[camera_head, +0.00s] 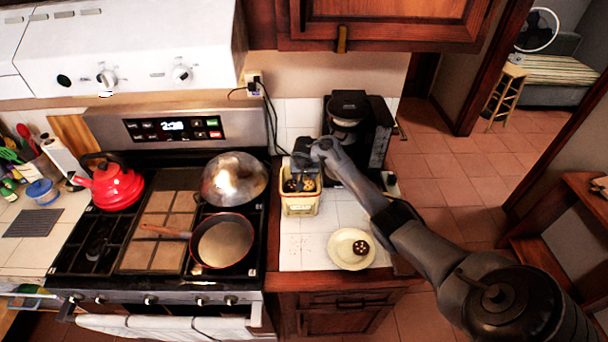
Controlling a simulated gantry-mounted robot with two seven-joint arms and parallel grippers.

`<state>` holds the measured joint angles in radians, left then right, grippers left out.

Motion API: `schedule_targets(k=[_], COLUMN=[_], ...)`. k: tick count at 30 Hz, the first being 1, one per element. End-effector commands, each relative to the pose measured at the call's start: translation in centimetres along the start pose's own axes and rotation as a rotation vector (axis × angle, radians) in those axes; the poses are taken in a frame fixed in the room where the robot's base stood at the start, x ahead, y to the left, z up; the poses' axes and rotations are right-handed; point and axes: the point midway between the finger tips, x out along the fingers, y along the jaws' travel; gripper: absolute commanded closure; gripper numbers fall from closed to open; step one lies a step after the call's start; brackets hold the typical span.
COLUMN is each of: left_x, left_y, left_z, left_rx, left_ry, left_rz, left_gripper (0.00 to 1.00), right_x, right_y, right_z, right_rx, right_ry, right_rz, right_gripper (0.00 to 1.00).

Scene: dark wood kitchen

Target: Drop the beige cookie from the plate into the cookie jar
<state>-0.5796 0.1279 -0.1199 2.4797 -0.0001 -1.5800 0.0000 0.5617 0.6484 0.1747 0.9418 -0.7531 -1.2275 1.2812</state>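The cookie jar (300,205) is a cream, square-sided container standing open on the white tiled counter. A few cookies (307,185), dark and lighter brown, show inside its mouth. The pale plate (339,254) lies in front of it to the right. One dark brown cookie (361,247) with light spots lies on the plate; I see no beige cookie there. My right gripper (301,166) is at the back of the jar's mouth, pointing down. Its fingers are small and dark, so their opening and any hold are unclear. My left gripper is out of view.
A black coffee maker (348,110) stands behind my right forearm. The stove at left holds a frying pan (224,241), a domed metal lid (234,179) and a red kettle (117,188). Bare counter tiles (302,248) lie left of the plate.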

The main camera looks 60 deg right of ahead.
Motion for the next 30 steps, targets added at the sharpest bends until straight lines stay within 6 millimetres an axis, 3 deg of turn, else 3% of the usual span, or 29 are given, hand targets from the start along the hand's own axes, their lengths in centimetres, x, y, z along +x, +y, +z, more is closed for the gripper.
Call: schedule_targets(k=[2,3,9,20,30], left_x=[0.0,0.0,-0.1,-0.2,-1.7], left_y=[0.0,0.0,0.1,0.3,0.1], left_z=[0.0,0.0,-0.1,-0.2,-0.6], left_rx=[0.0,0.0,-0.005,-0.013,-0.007], left_ry=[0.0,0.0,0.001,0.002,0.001], left_rz=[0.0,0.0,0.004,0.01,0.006], left_gripper=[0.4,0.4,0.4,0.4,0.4], right_x=[-0.1,-0.1,0.0,-0.5,-5.5], right_y=[0.0,0.0,0.0,-0.1,-0.1], right_z=[0.0,0.0,0.0,0.0,-0.1], right_rx=[0.0,0.0,0.0,0.0,0.0], right_ry=[0.0,0.0,0.0,0.0,0.0], right_rz=[0.0,0.0,0.0,-0.002,-0.004], right_gripper=[0.69,0.38,0.11,0.11,0.11])
